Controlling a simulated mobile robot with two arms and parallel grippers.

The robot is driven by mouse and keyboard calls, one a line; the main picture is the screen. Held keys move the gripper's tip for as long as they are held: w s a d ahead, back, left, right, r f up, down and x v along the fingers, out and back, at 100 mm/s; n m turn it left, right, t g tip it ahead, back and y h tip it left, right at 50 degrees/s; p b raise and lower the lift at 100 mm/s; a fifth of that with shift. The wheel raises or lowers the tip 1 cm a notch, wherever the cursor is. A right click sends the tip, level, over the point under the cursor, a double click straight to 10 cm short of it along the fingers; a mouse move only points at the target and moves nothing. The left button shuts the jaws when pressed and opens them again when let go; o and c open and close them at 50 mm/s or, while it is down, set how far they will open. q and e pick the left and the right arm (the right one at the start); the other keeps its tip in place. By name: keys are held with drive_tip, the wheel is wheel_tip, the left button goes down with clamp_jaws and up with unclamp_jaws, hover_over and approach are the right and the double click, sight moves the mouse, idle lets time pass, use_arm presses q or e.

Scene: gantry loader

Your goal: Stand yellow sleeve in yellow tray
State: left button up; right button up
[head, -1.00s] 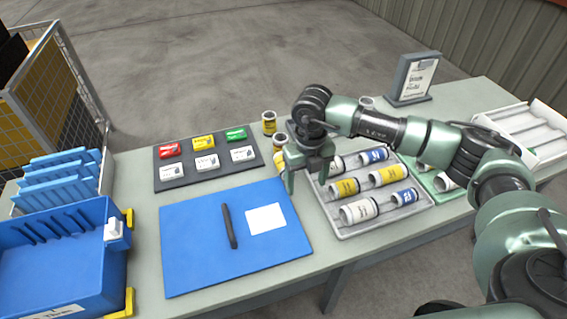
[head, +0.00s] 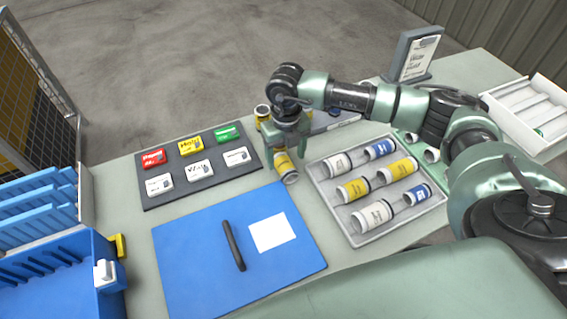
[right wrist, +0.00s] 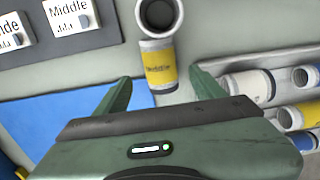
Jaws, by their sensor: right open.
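A yellow sleeve (head: 284,166) with a white end is on the table left of the grey tray; it appears to lie on its side. In the right wrist view this yellow sleeve (right wrist: 158,67) has a printed label and lies ahead, roughly centred between my fingers. My right gripper (head: 290,156) is open, over or beside the sleeve, with a finger partly covering it. In the right wrist view the gripper (right wrist: 163,85) is empty. Another yellow sleeve (head: 262,113) stands farther back. I cannot make out a yellow tray. My left gripper is out of view.
The grey tray (head: 345,222) holds several sleeves, white, yellow and blue. A dark board (head: 222,173) with label blocks and a blue mat (head: 190,255) are to the left. A blue bin (head: 60,290) is at the left edge; a white rack (head: 548,140) is far right.

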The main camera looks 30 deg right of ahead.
sight(285, 163)
wheel_tip(285, 163, down, 2)
drive_tip(key=shift+f+p, duration=0.1)
drive_tip(key=shift+p, duration=0.5)
drive_tip(key=f, duration=0.2)
drive_tip(key=shift+w+f, duration=0.3)
drive_tip(key=shift+f, duration=0.2)
drive_tip(key=shift+d, duration=0.1)
clamp_jaws()
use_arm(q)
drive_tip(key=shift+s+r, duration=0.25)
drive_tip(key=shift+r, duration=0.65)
